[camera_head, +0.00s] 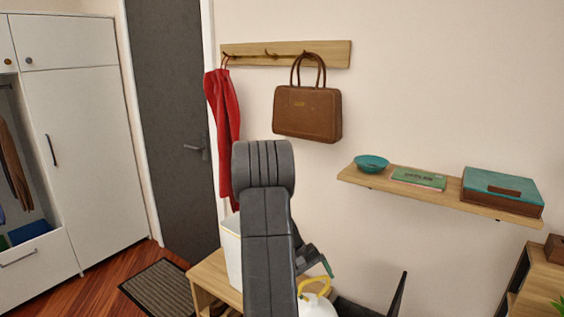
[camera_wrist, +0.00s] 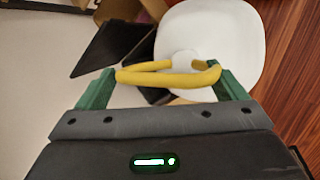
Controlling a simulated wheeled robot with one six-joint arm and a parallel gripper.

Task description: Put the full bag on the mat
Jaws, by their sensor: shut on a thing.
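A white bag (camera_head: 318,304) with a yellow handle shows at the bottom edge of the head view, partly cut off. In the wrist view its pale body (camera_wrist: 213,32) lies beyond the yellow handle (camera_wrist: 165,78). My gripper (camera_head: 327,269) is shut on that handle, which spans between its green fingers (camera_wrist: 168,80). I cannot tell whether the bag rests on something or hangs free. A dark ribbed mat (camera_head: 160,286) lies on the wood floor in front of the grey door, left of my gripper and apart from the bag.
A wooden bench (camera_head: 210,275) with a white bin (camera_head: 231,250) stands between mat and bag, partly behind my arm. A wall shelf (camera_head: 356,176) is to the right. A brown handbag (camera_head: 308,115) and a red garment (camera_head: 222,120) hang above. Open floor (camera_head: 105,292) lies left of the mat.

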